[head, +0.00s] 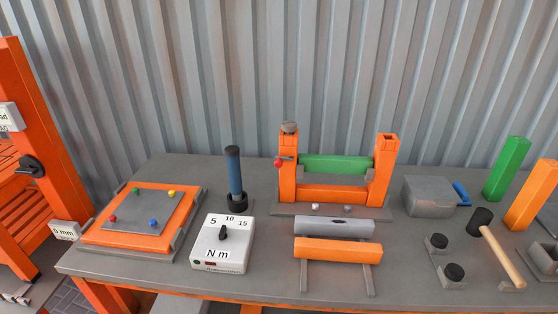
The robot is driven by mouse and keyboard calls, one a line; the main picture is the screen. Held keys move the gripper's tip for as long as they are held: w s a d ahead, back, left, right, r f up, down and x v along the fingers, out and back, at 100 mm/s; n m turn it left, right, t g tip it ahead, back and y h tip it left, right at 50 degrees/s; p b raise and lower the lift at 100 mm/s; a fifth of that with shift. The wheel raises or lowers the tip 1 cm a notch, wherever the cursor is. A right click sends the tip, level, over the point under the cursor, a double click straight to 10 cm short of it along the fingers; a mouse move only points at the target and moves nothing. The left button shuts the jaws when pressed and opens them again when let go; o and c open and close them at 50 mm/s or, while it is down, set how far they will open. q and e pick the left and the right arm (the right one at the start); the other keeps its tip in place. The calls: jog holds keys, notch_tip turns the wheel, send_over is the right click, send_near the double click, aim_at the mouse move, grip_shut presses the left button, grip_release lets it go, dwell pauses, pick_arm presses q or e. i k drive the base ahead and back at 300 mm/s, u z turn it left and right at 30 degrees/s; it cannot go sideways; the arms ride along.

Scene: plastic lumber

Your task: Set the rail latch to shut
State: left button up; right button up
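An orange frame (327,194) with two upright posts stands at the middle back of the grey bench. A green rail (335,164) lies across between its posts. A small latch lever with a red ball knob (278,162) sticks out at the left post, pointing left; it looks like the rail latch. Whether it is open or shut I cannot tell at this size. Neither of my grippers is in view.
In front of the frame lie a grey bar (334,227) and an orange bar (338,250) on supports. A dial box (222,242), blue-handled tool (234,175) and orange-edged board (92,232) stand left. A grey box (428,196), mallet (502,256) and upright posts (507,168) stand right.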

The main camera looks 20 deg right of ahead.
aim_at(278, 162)
jog(key=u, duration=0.5)
jog(key=k, duration=0.6)
jog(key=u, duration=0.7)
jog(key=i, duration=0.75)
jog(key=z, duration=0.95)
jog(key=i, duration=0.65)
jog(key=z, duration=0.75)
